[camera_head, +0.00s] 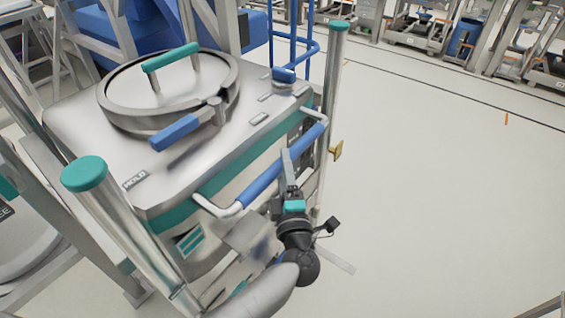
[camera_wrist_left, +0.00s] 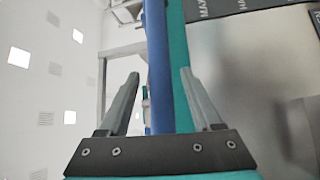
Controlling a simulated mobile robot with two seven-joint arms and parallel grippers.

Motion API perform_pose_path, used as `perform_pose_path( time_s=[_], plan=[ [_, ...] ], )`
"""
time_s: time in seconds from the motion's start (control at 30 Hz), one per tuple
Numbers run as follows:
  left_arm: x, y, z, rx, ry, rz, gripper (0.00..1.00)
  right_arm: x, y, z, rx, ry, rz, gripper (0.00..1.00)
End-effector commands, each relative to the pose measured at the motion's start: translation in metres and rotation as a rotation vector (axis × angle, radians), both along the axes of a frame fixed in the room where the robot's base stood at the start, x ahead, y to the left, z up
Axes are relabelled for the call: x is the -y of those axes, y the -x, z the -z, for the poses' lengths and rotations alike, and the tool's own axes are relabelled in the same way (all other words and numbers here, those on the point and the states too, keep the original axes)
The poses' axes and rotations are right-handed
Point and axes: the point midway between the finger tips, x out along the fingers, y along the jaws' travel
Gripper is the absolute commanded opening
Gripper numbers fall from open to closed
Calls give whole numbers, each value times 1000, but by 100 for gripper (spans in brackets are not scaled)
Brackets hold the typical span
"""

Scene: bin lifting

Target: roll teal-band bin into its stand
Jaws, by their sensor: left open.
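The teal-band bin (camera_head: 75,125) is a large steel box with a round clamped lid, standing upright at the left of the head view. Its teal band (camera_head: 172,216) runs below the top edge. A blue handle bar (camera_head: 262,180) is fixed along its near right side. My left gripper (camera_head: 289,168) is at this bar, with its fingers pointing up toward it. In the left wrist view the open fingers stand either side of the blue bar (camera_wrist_left: 158,60), with no clear contact. The teal band shows behind it. My right gripper is out of view. I cannot single out the stand.
Steel posts with teal caps rise at the bin's near left (camera_head: 84,174) and far right (camera_head: 339,26) corners. Blue framework (camera_head: 300,50) is behind the bin. The light floor (camera_head: 450,190) to the right is clear; racks line the far edge.

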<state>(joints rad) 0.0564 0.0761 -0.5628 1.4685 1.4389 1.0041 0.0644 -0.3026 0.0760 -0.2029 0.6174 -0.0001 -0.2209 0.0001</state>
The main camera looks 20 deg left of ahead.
Motion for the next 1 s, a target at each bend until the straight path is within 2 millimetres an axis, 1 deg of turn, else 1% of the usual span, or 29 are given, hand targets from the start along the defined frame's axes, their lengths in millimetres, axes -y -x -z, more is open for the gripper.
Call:
perform_pose_path(
  time_s=[0.03, 0.2, 0.5, 0.53, 1.0],
  plan=[
    [-3, -6, 0, 2, -3, 0, 66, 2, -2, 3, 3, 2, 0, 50],
    [-8, -17, -2, 0, -2, 0, 66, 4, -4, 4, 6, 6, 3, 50],
    [-9, -19, -3, 0, -1, 0, 66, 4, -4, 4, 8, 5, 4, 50],
    [-9, -19, -2, -1, -2, 0, 64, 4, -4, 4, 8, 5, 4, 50],
    [-8, -18, -2, -1, 0, 0, 12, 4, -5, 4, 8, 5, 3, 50]
  ],
)
